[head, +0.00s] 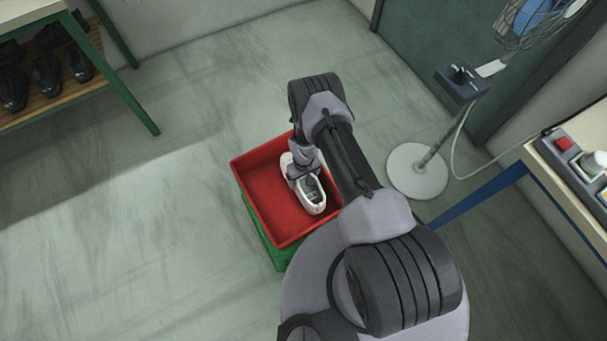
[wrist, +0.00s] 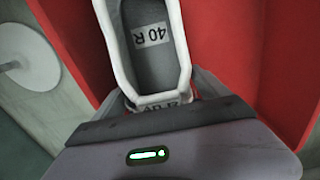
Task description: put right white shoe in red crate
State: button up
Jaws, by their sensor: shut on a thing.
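The white shoe (head: 313,197) is at the red crate (head: 262,190), over its right part in the head view. In the wrist view the white shoe (wrist: 152,50) shows a grey insole with a label reading "40 R". Red crate surfaces (wrist: 230,40) lie around it there. I cannot tell whether the shoe touches the crate floor. My arm hides part of the crate's right side.
The red crate sits on a green crate (head: 262,238). A fan stand with a round white base (head: 417,171) is to the right. A rack with dark shoes (head: 45,80) is at the upper left. A table (head: 545,150) is at the right edge. The left floor is clear.

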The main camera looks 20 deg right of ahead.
jog(key=shift+f, duration=0.5)
jog(key=o, duration=1.6)
jog(key=shift+o, duration=0.2)
jog(key=shift+r, duration=0.1)
notch_tip(320, 180, up, 17)
jog(key=p, duration=0.8)
jog(key=shift+r, duration=0.15)
